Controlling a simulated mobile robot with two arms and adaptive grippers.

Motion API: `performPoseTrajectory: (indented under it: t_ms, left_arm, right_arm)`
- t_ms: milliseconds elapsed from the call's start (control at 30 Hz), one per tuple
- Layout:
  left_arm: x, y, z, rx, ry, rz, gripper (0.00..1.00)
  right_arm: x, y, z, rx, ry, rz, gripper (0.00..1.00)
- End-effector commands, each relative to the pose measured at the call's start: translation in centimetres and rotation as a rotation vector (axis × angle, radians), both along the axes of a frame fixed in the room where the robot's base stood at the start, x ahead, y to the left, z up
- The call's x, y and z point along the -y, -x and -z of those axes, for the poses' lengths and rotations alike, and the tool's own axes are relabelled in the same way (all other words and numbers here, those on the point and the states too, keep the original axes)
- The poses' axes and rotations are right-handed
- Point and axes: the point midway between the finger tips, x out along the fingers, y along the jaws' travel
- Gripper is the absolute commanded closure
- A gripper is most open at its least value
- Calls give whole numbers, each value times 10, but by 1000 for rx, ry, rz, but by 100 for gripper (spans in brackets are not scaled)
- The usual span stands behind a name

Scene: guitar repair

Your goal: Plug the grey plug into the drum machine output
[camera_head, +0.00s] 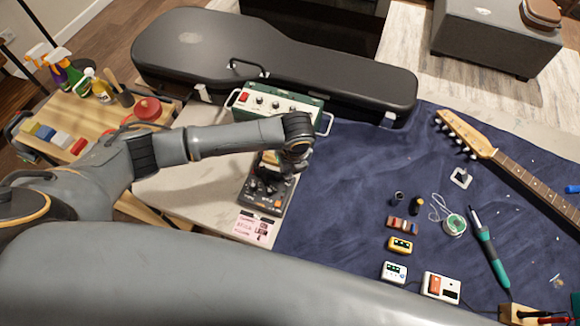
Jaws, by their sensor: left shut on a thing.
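The black box with knobs and small buttons, which looks like the drum machine (263,193), lies on the pale board left of the blue mat. My left gripper (289,166) points down at its back right edge and covers part of it. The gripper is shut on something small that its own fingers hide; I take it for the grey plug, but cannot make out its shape. Whether it touches the output socket cannot be told. My right gripper is not in view.
A green and white box with knobs (272,105) stands just behind, before a black guitar case (205,50). Small pedals (400,245), a solder spool (454,225), a teal soldering iron (484,245) and a guitar neck (515,170) lie right. The mat's middle (345,190) is clear.

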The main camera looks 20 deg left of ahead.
Motion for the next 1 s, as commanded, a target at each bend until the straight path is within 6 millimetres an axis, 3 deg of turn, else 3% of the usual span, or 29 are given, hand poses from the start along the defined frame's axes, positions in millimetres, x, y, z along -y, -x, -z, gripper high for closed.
performPoseTrajectory:
  t_ms: [833,867,900,1000]
  left_arm:
    - [0,0,12,0,0,0,100]
    - [0,0,12,0,0,0,84]
    - [0,0,12,0,0,0,75]
    - [0,0,12,0,0,0,61]
  right_arm:
    - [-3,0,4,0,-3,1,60]
    - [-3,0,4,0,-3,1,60]
    - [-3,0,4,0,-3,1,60]
    - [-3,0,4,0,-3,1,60]
